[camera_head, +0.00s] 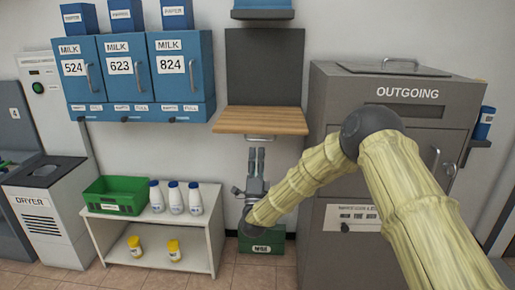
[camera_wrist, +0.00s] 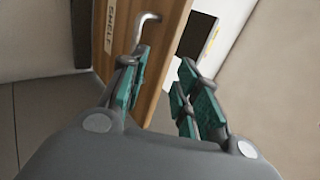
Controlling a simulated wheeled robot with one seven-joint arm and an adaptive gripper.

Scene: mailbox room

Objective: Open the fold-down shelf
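The fold-down shelf (camera_head: 262,121) is a wooden board below a dark grey wall panel (camera_head: 264,66). In the head view its planked top face shows and it juts out from the wall; its exact angle is hard to tell. A metal handle (camera_head: 261,138) shows under its front edge. My gripper (camera_head: 256,152) is just below the handle, fingers pointing up, open and empty. In the wrist view the wooden board (camera_wrist: 160,70) carries a "SHELF" label (camera_wrist: 109,26). Its hooked handle (camera_wrist: 148,22) is just beyond my left-hand fingertip; contact is unclear. My fingers (camera_wrist: 163,66) are apart.
A grey "OUTGOING" cabinet (camera_head: 335,100) stands close on the right. A low white rack (camera_head: 150,228) with bottles and a green crate (camera_head: 115,208) is at left. Blue milk lockers (camera_head: 140,80) hang upper left. A green box (camera_head: 262,245) is on the floor below my gripper.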

